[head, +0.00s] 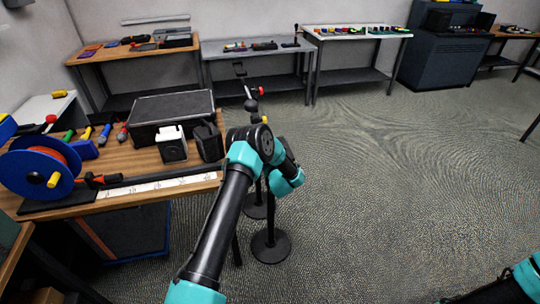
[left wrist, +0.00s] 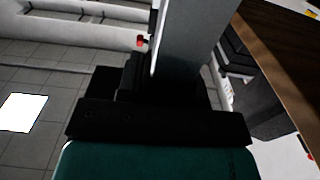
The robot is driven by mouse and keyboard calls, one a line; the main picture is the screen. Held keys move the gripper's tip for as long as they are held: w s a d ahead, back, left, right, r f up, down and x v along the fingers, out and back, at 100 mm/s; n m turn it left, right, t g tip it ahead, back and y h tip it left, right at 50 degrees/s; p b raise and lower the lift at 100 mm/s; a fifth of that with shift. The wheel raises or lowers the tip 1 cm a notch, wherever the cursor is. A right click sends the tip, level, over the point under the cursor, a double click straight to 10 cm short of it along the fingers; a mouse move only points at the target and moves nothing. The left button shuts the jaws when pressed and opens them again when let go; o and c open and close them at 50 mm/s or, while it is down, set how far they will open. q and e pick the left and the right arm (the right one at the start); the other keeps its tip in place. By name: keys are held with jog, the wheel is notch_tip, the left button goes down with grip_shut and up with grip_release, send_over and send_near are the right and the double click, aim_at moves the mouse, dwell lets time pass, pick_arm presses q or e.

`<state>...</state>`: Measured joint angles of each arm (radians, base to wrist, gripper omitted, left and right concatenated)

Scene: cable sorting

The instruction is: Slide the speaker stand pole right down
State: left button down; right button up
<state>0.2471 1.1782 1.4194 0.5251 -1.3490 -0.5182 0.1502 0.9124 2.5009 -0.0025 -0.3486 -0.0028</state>
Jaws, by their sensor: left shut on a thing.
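Two dark speaker stands stand on the floor beside the workbench, with the round base of the nearer one (head: 270,246) and of the farther one (head: 254,206) showing below my arm. Above my arm, a thin black pole (head: 247,88) with a red knob rises to a small dark top piece. My left gripper is hidden behind my arm's joints in the head view. In the left wrist view its black fingers (left wrist: 150,88) are shut on a grey pole (left wrist: 186,45), seen close up and slightly tilted. A red knob (left wrist: 140,41) shows left of it. My right gripper is out of view.
The wooden workbench (head: 205,185) at left carries a blue cable reel (head: 35,172), a black case (head: 170,110), small boxes and tools. More benches line the back wall. The floor (head: 400,180) to the right is clear.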

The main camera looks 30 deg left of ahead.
pick_arm(q)
jog(key=c, duration=0.8)
grip_release()
jog(key=shift+o, duration=0.2)
jog(key=v, duration=1.7)
jog(key=shift+d, duration=0.2)
jog(key=shift+s+r, duration=0.1)
jog(key=shift+s, duration=0.05)
